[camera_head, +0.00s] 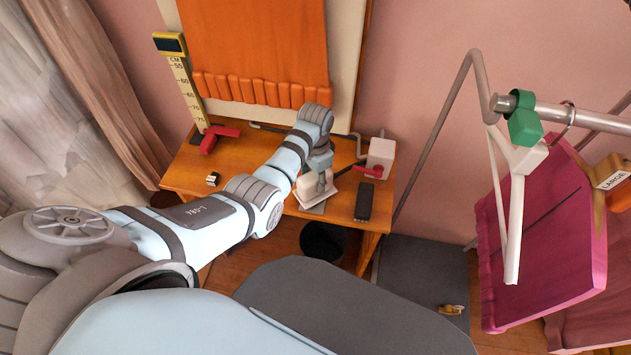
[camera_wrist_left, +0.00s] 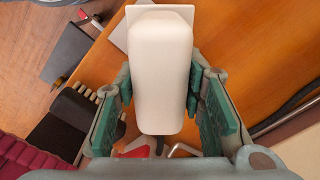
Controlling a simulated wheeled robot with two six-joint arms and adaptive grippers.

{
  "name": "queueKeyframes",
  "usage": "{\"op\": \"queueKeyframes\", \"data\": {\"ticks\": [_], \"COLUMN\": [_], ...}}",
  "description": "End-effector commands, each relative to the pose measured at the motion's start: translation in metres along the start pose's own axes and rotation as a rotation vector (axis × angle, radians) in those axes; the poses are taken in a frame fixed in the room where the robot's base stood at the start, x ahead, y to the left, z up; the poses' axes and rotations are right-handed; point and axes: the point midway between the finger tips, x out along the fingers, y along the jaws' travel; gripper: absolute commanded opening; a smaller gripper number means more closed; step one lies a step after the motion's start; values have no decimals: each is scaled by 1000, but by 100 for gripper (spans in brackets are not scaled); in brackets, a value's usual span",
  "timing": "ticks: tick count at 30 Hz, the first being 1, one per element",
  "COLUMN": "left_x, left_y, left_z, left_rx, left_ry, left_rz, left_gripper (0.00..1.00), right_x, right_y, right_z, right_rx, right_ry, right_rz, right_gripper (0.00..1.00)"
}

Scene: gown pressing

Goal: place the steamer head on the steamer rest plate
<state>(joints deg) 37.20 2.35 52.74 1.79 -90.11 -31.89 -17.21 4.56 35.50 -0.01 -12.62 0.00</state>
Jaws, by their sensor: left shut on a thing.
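The steamer head (camera_wrist_left: 162,75) is a white rounded body. It fills the middle of the left wrist view, between the green finger pads. My left gripper (camera_wrist_left: 160,98) is shut on it. In the head view my left gripper (camera_head: 319,176) points down over the front of the wooden table, with the white steamer head (camera_head: 308,190) below it, partly hidden. A pale flat plate (camera_wrist_left: 119,37) shows beyond the head in the wrist view and looks like the rest plate. I cannot tell whether they touch. My right gripper is not in view.
The wooden table (camera_head: 190,165) also bears a red clamp (camera_head: 212,138), a small dark item (camera_head: 212,179), a white box (camera_head: 381,153) with a red part, and a black block (camera_head: 364,202). An orange gown (camera_head: 255,50) hangs behind. A dark bin (camera_head: 323,241) stands below the front edge.

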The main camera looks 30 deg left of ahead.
Motion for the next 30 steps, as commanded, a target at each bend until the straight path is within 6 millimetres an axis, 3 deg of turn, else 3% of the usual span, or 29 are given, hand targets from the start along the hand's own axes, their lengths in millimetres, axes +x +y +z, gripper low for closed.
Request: {"op": "queueKeyframes", "data": {"ticks": [5,6,9,20,30], "left_x": [0,1,0,-8,-94], "left_y": [0,0,0,0,-1], "left_z": [0,1,1,0,-1], "left_rx": [0,0,0,0,0], "left_ry": [0,-1,-1,2,4], "left_rz": [0,0,0,-2,-3], "left_gripper": [0,42,56,56,56], "right_x": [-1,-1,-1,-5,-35], "right_y": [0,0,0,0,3], "right_z": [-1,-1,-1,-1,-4], "right_rx": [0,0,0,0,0], "right_ry": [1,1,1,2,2], "right_rz": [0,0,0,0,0], "right_gripper": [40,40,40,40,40]}}
